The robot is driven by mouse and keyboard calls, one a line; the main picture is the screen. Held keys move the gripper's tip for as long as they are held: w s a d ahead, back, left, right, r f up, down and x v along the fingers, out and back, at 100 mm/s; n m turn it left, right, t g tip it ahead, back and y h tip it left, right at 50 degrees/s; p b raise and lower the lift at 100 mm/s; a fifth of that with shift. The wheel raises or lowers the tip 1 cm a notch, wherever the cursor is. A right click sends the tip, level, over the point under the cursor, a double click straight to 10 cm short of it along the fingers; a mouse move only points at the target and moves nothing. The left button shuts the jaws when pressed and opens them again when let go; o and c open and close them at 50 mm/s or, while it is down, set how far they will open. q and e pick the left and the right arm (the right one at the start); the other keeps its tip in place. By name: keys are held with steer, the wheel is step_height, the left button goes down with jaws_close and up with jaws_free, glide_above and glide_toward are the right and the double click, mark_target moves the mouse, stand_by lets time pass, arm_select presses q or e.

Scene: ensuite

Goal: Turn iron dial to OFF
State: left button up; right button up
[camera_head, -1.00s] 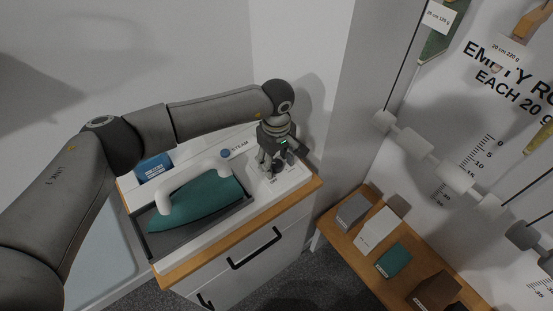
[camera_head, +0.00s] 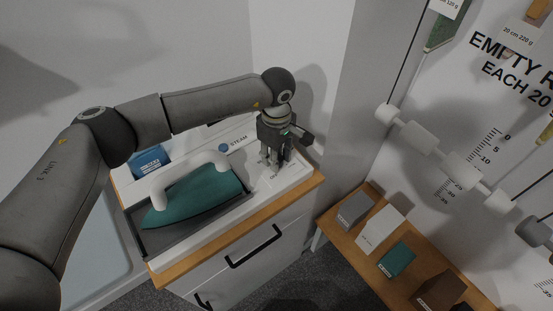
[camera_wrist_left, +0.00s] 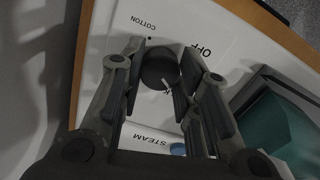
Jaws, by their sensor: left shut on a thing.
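The dark round dial (camera_wrist_left: 159,68) sits on the white panel in the left wrist view, between the two fingertips of my left gripper (camera_wrist_left: 162,72). The gripper is shut on it. A short white mark shows on the dial's side toward the wrist. The word OFF is printed right of the dial, COTTON at its upper left, and STEAM nearer the wrist. In the head view my left gripper (camera_head: 272,166) points down at the panel's right end and hides the dial. The teal iron (camera_head: 196,200) with a white handle lies in a grey tray left of it.
A blue box (camera_head: 149,160) stands behind the iron. The cabinet (camera_head: 245,262) has a wooden front edge and dark handles. A wall rises just right of the gripper. A low wooden shelf (camera_head: 336,228) with several blocks is at the lower right.

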arm_select(q)
steer(key=n+b, duration=0.9)
steer(key=shift+f+b, duration=0.2)
steer(key=shift+b, duration=0.15)
steer(key=n+b, duration=0.2)
steer(key=n, duration=0.1)
steer(key=shift+b, duration=0.35)
steer(key=shift+r+n+b, duration=0.2)
steer(key=shift+n+b, duration=0.7)
steer(key=shift+n, duration=0.8)
steer(key=shift+w+r, duration=0.1)
steer(key=o, duration=1)
steer(key=shift+o, duration=0.2)
step_height(320, 180, up, 12)
